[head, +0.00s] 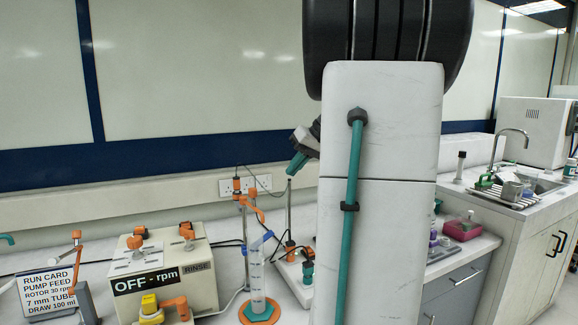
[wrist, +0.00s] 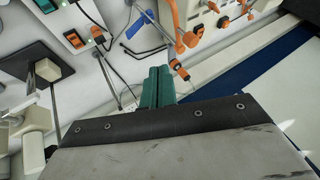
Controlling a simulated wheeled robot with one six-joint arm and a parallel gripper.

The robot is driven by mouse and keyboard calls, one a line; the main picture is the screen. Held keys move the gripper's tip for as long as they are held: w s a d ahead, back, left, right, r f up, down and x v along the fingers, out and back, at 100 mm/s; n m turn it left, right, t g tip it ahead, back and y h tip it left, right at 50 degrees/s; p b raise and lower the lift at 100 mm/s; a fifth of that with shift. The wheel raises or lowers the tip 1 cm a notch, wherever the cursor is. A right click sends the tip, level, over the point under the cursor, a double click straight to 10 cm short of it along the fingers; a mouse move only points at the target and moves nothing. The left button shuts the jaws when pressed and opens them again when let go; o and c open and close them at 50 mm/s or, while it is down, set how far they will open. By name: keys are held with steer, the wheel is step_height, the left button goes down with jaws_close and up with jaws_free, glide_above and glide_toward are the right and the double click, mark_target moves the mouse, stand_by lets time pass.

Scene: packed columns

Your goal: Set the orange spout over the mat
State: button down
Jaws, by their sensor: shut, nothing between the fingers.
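My gripper (head: 297,164) is raised above the bench in the head view, left of my arm. Its teal fingers are together and empty in the wrist view (wrist: 158,72). An orange jointed piece (head: 254,209) sits on an upright rod behind a clear graduated cylinder; I take it as the spout. An orange piece also shows in the wrist view (wrist: 189,40), beyond the fingertips and apart from them; I cannot tell if it is the same one. I cannot make out a mat for certain. My arm hides much of the bench's middle.
The cylinder (head: 257,280) stands on an orange and teal base. Left of it are a pump box (head: 160,262) reading "OFF - rpm" and a run card (head: 47,292). A white stand with cables is close to its right. A sink and rack (head: 512,190) are at the right.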

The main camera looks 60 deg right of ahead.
steer(key=w+a+f, duration=0.4)
steer(key=w+f, duration=0.1)
steer(key=w, duration=0.1)
steer(key=shift+a, duration=0.15)
steer(key=shift+f, duration=0.1)
stand_by(0.3)
